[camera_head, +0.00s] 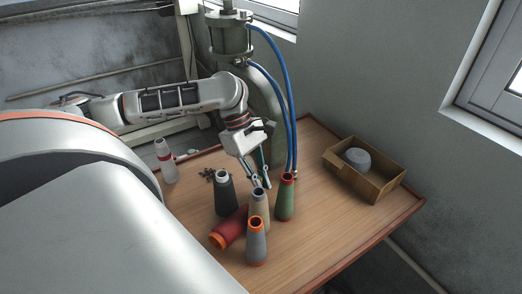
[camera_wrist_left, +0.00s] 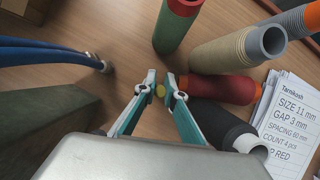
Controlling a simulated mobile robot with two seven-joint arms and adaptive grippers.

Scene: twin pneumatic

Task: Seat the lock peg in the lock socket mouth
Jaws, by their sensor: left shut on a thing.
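My left gripper (camera_head: 260,184) reaches down over the table among the thread cones. In the left wrist view its teal fingers (camera_wrist_left: 160,90) are closed on a small round yellow piece, possibly the lock peg (camera_wrist_left: 160,91). Most of that piece is hidden by the fingertips. Two blue hoses (camera_head: 289,100) come down beside the gripper. One hose ends in a metal fitting (camera_wrist_left: 104,66), apart from the fingers. I cannot make out the lock socket mouth in either view. My right gripper is not in view.
A green cone (camera_head: 286,198), dark cone (camera_head: 224,195), beige cone (camera_head: 260,208) and grey-orange cone (camera_head: 256,244) stand close by; a red cone (camera_head: 229,228) lies down. A printed sheet (camera_wrist_left: 292,120) lies beside them. A cardboard box (camera_head: 375,187) holds a grey round object. The table's front right is clear.

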